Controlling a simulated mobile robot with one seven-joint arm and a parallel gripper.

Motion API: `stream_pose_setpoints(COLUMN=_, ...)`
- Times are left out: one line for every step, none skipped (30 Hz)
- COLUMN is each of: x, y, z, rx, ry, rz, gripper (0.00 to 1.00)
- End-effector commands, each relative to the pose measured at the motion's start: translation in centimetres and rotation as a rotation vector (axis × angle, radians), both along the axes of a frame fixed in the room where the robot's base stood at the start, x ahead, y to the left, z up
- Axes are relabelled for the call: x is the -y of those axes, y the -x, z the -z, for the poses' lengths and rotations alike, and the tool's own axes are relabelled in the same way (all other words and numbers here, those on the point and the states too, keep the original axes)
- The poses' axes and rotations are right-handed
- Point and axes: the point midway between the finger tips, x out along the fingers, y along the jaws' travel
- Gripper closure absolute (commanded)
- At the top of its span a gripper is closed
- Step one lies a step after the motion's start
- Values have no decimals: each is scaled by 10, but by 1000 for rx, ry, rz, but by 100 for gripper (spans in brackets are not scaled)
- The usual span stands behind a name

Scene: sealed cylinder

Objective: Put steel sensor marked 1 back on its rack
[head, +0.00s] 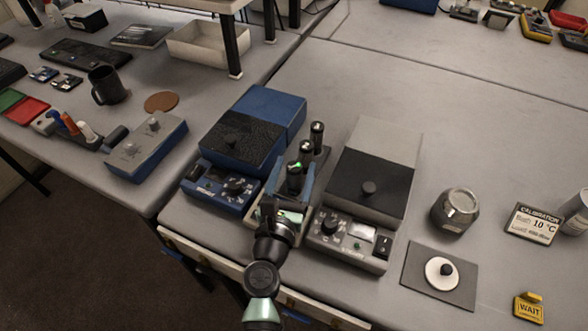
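Several dark upright cylinders with pale tops, which look like the sensors, stand in a row between two boxed instruments. The farthest sensor (317,135) and the middle sensor (306,153) stand behind the nearest sensor (294,179), which has a green glow near its top. No number is legible, so I cannot tell which is marked 1. My gripper (289,187) reaches in from the front at the nearest sensor. Pale blue pieces show on both sides of it. I cannot tell whether the fingers touch it. The rack is mostly hidden behind my gripper and the sensors.
A jar (455,211), a dark mat (418,279) with a white disc, a calibrator sign (532,224) and a yellow WAIT sign (529,309) lie right.

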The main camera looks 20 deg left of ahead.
Motion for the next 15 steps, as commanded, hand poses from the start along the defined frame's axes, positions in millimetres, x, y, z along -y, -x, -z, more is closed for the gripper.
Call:
stream_pose_setpoints(x=0, y=0, z=0, rx=0, ry=0, rz=0, gripper=32)
stream_pose_setpoints(x=0, y=0, z=0, rx=0, ry=0, rz=0, gripper=32)
stream_pose_setpoints(x=0, y=0, z=0, rx=0, ry=0, rz=0, gripper=32)
stream_pose_setpoints(x=0, y=0, z=0, rx=0, ry=0, rz=0, gripper=32)
stream_pose_setpoints(x=0, y=0, z=0, rx=0, ry=0, rz=0, gripper=32)
stream_pose_setpoints(x=0, y=0, z=0, rx=0, ry=0, rz=0, gripper=32)
stream_pose_setpoints(x=0, y=0, z=-1, rx=0, ry=0, rz=0, gripper=32)
stream_pose_setpoints(x=0, y=0, z=-2, rx=0, ry=0, rz=0, gripper=32)
stream_pose_setpoints(x=0, y=0, z=-4, rx=0, ry=0, rz=0, gripper=32)
stream_pose_setpoints(x=0, y=0, z=-7, rx=0, ry=0, rz=0, gripper=32)
stream_pose_setpoints(x=1, y=4, z=-3, rx=-2, ry=0, rz=0, gripper=32)
stream_pose_setpoints(x=2, y=9, z=-2, rx=-3, ry=0, rz=0, gripper=32)
stream_pose_setpoints(x=2, y=13, z=-2, rx=-2, ry=0, rz=0, gripper=32)
stream_pose_setpoints(x=3, y=18, z=-1, rx=-3, ry=1, rz=0, gripper=32)
stream_pose_setpoints(x=5, y=25, z=-2, rx=-3, ry=0, rz=1, gripper=32)
